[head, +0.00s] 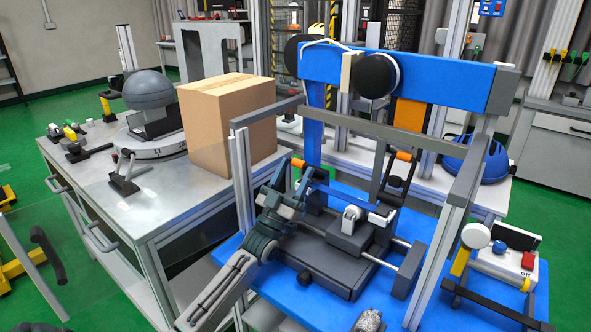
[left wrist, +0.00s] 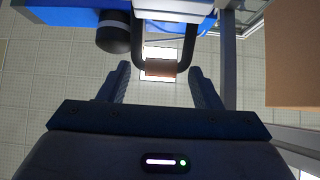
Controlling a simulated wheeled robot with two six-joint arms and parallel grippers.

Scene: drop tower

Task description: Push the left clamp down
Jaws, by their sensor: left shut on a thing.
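The left clamp has an orange grip (head: 299,163) on a dark U-shaped lever, which stands raised at the left of the drop tower's base. The fingers hide part of the lever in the head view. The right clamp (head: 404,156) has a similar orange grip and also stands raised. My right gripper is not in view.
A grey metal frame (head: 243,180) surrounds the clamps, with a post close to my left arm. A blue crossbeam (head: 440,82) with black discs hangs above. A cardboard box (head: 225,125) stands on the bench at left. A white switch box (head: 503,264) is at right.

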